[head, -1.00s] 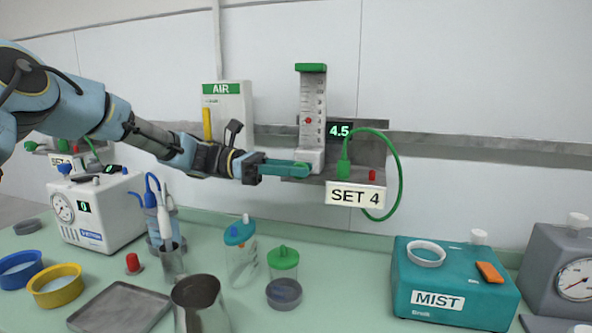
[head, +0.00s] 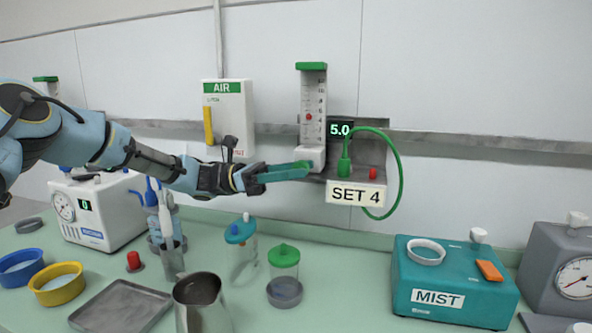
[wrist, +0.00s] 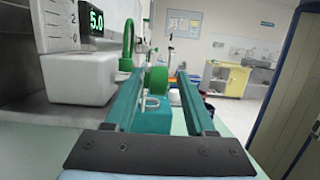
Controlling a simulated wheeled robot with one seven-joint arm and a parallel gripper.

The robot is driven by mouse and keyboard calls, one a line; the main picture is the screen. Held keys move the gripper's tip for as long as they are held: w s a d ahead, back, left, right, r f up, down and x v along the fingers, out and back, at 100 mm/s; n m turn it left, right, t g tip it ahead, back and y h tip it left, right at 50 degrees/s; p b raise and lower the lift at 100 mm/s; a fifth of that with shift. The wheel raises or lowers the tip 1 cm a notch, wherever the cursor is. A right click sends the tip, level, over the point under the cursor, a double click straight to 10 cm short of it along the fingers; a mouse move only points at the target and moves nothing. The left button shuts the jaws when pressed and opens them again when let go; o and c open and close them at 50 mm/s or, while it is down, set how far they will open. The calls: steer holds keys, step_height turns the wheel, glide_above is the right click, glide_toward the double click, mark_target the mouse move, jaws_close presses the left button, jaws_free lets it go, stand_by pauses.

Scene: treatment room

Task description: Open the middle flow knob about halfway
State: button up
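The flowmeter (head: 313,105) is a clear scaled tube with a green cap and white base, fixed on the wall rail. A red ball shows inside its tube. The display (head: 340,129) beside it reads 5.0, and the sign (head: 356,194) below reads SET 4. My gripper (head: 305,170) reaches in from the left at the front of the base. In the wrist view, its two teal fingers (wrist: 160,85) stand apart. A green round knob (wrist: 157,78) shows between them, with a gap to the right finger. In the head view the fingers hide the knob.
A green hose (head: 399,170) loops right of the flowmeter near a red knob (head: 373,173). An AIR unit (head: 229,115) hangs behind my arm. Jars, a steel jug (head: 200,300) and the MIST box (head: 455,285) stand on the counter below.

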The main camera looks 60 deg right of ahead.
steer(key=b+v, duration=0.2)
steer(key=v, duration=0.5)
steer(key=shift+w, duration=0.2)
